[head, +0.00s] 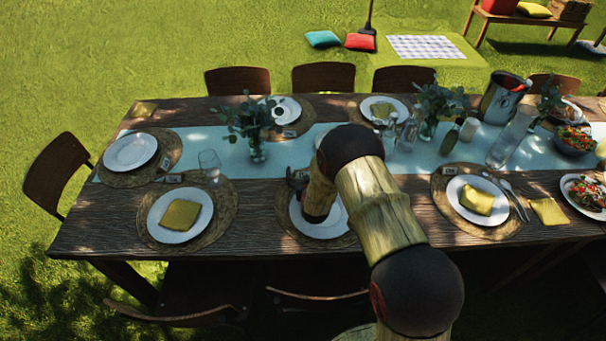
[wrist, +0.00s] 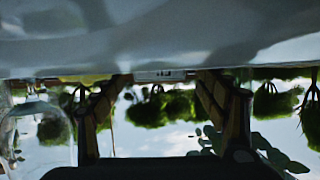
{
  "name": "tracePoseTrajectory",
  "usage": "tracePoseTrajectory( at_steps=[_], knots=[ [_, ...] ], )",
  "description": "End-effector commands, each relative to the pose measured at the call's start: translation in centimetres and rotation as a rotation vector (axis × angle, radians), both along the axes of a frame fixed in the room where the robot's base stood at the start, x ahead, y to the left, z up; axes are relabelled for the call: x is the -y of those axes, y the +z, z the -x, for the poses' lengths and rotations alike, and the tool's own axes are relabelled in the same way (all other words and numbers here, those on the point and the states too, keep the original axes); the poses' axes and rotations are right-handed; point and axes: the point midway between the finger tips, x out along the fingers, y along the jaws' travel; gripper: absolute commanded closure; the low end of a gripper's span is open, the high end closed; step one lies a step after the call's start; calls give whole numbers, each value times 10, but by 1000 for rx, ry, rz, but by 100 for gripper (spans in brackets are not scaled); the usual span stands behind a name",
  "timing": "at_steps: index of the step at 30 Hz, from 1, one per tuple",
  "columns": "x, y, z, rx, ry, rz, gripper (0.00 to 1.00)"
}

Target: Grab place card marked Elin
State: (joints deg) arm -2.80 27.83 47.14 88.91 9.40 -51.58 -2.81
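My gripper (head: 297,182) is low over the near middle place setting, by the far left rim of its white plate (head: 320,226). In the wrist view, which looks upside down, my gripper (wrist: 163,84) has its two fingers spread apart. A small pale place card (wrist: 160,75) with dark marks shows between the fingertips; its lettering is too small to read, and I cannot tell if the fingers touch it. In the head view my arm and gripper hide that card. Other small cards stand at the left setting (head: 174,178) and the far setting (head: 289,133); their names are unreadable.
A wine glass (head: 209,164) stands left of my gripper; a glass also shows in the wrist view (wrist: 42,125). A vase with greenery (head: 256,150) stands on the pale runner (head: 297,153) beyond. A plate with a yellow napkin (head: 180,215) lies to the left.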

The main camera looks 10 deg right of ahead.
Motion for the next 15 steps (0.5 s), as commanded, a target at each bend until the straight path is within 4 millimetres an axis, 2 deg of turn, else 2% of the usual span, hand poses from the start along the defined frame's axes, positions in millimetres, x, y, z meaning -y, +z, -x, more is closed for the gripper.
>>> tracePoseTrajectory(
  at_steps=[15],
  knots=[
    [0,0,0,0,0,0,58]
  ],
)
